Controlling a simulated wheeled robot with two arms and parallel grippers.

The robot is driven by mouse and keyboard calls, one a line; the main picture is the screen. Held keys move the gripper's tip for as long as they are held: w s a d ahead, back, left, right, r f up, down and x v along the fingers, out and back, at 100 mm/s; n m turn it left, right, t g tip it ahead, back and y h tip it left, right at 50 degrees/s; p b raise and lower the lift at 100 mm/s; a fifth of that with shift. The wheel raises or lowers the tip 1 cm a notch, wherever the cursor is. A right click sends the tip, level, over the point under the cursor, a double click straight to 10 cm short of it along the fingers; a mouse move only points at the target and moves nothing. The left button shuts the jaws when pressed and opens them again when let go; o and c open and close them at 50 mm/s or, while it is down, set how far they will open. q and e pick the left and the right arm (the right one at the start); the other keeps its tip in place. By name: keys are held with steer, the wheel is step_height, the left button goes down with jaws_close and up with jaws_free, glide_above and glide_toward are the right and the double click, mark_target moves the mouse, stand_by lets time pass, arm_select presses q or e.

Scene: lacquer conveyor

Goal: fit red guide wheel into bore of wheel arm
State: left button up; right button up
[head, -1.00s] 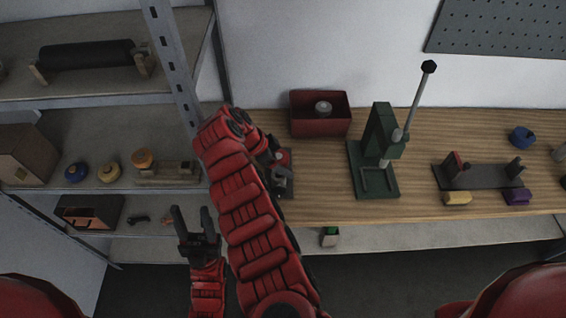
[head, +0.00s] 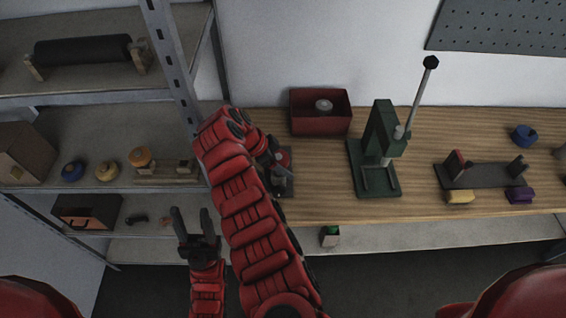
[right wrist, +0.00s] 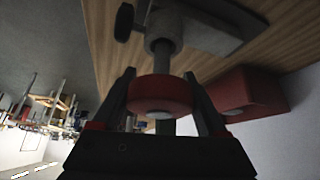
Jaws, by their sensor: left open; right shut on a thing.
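My right gripper (right wrist: 163,98) is shut on the red guide wheel (right wrist: 160,94), which has a pale centre, in the right wrist view. Beyond the wheel, a grey pin runs in line with it towards a grey cylindrical boss (right wrist: 165,43) on a grey fixture, seemingly the wheel arm. I cannot tell whether the pin is inside the bore. In the head view the right arm mostly covers this fixture (head: 287,158) at the bench's left end, and the wheel cannot be made out. My left gripper (head: 192,224) is open and empty, low in front of the shelf.
A red bin (head: 320,122) stands behind the fixture, with a grey round part in it. A green lever press (head: 380,150) stands to the right. Further right are a dark bracket (head: 484,176) and yellow, purple and blue pieces. A shelf rack (head: 90,120) stands left.

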steer(key=shift+f+b, duration=1.65)
steer(key=o, duration=1.4)
